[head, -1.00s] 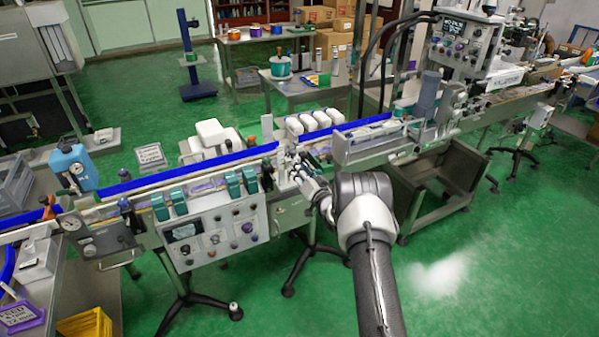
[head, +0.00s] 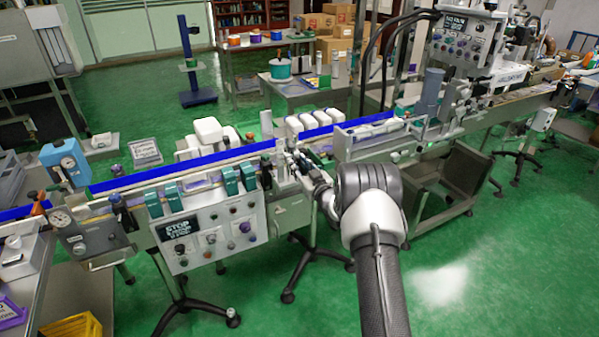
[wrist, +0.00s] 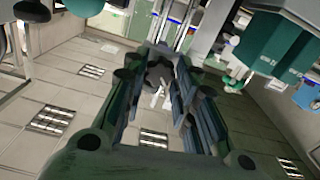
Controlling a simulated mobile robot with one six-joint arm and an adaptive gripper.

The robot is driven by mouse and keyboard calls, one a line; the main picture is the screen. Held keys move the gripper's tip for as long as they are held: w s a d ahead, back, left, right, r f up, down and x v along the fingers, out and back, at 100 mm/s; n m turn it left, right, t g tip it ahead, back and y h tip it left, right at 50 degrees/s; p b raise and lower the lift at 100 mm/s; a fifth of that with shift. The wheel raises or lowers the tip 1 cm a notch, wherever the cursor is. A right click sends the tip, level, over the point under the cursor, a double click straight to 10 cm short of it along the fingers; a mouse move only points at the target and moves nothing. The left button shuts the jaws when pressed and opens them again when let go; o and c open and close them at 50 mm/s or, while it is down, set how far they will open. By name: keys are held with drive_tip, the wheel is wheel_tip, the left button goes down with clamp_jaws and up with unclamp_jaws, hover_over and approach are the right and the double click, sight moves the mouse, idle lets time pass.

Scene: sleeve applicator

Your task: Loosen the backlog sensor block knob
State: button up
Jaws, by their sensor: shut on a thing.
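My gripper (head: 303,165) is at the rail beside the upright guide parts, at the middle of the conveyor line. In the wrist view its two green-black fingers (wrist: 160,92) close around a small dark, rounded piece (wrist: 157,72), which I take to be the sensor block knob. The fingers cover most of it, so its turn position cannot be told. In the head view the knob and its block are too small and too hidden by my gripper to make out.
A control panel (head: 212,240) with teal-green blocks above it hangs left of my gripper. Blue rails (head: 185,165) run along the conveyor. White bottles (head: 310,122) lie behind it. A grey open bin (head: 440,185) stands to the right.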

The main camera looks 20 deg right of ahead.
drive_tip(key=n, duration=0.4)
drive_tip(key=shift+n, duration=0.3)
drive_tip(key=n, duration=1.4)
drive_tip(key=shift+r, duration=0.1)
drive_tip(key=shift+n, duration=0.3)
drive_tip(key=o, duration=1.1)
drive_tip(key=s, duration=1.2)
drive_tip(key=shift+d, duration=0.2)
